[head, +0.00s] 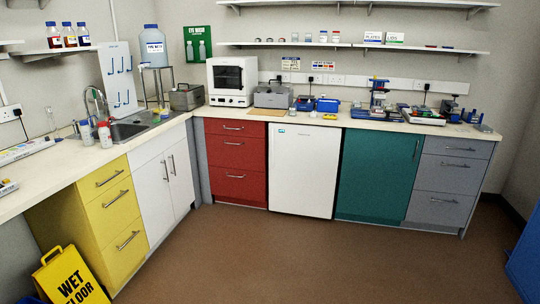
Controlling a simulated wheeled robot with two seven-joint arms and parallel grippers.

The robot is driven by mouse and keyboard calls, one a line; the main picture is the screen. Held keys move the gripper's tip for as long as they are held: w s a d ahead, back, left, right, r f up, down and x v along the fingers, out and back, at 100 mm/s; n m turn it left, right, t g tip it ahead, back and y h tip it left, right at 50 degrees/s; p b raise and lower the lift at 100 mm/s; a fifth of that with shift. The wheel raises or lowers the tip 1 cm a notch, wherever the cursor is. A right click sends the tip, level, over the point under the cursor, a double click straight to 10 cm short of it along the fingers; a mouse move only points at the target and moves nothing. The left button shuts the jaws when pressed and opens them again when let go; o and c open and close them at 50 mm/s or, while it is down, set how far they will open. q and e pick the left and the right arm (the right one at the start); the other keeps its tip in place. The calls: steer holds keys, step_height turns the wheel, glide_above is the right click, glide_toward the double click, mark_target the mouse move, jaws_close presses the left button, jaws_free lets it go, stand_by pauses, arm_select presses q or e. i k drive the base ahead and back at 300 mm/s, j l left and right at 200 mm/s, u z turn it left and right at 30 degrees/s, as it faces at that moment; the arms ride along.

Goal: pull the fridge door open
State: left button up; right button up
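The fridge is a white under-counter unit below the back bench, between the red drawers and the teal cupboard. Its white door (303,172) looks shut, flush with the units beside it. A small teal label marks the door's upper left. A small mark shows at the top edge, and I cannot make out a clear handle. Neither of my grippers nor my arms shows in the head view, so nothing is touching the door.
Red drawers (236,165) stand left of the fridge, a teal cupboard (378,176) right of it. The brown floor (300,255) before them is clear. A yellow wet-floor sign (70,278) stands front left. A blue object (525,262) is at the right edge.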

mark_target(304, 158)
steer(key=i, duration=3.6)
